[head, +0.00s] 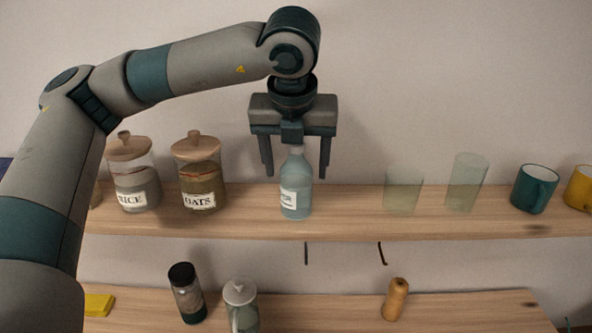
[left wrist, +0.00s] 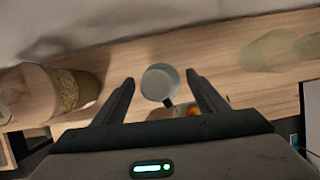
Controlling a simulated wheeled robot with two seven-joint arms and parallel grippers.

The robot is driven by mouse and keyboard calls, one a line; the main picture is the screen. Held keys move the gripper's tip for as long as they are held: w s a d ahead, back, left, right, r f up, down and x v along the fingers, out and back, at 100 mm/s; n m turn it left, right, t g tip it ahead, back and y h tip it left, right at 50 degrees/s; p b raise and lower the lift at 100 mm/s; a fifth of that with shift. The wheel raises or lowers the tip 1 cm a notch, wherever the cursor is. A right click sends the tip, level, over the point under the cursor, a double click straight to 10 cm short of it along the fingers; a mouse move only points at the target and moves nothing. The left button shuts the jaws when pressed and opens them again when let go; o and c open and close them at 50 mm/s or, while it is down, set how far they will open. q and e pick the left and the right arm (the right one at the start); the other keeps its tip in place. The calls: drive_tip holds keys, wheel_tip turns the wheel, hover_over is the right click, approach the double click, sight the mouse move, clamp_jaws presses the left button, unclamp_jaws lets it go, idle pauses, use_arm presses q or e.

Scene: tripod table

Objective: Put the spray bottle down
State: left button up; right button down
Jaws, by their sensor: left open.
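The spray bottle (head: 296,190) is pale blue with a white label and a light top. It stands upright on the upper wooden shelf (head: 345,222). My left gripper (head: 297,173) is open above it, pointing down, with one finger on each side of the bottle's upper part. Gaps show between the fingers and the bottle. In the left wrist view, a pale round shape that looks like the bottle (left wrist: 160,80) lies between the open fingers (left wrist: 160,78). My right gripper is not in view.
A rice jar (head: 138,190) and an oats jar (head: 202,180) stand left of the bottle. Two clear glasses (head: 403,190) (head: 466,182), a green mug (head: 533,188) and a yellow mug (head: 580,187) stand to its right. A lower shelf (head: 330,305) holds a grinder, a lidded pot and a wooden mill.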

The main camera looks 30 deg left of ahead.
use_arm(q)
drive_tip(key=b+v, duration=0.3)
drive_tip(key=v, duration=0.7)
drive_tip(key=shift+s+r, duration=0.2)
drive_tip(key=shift+r, duration=0.05)
drive_tip(key=shift+r, duration=0.1)
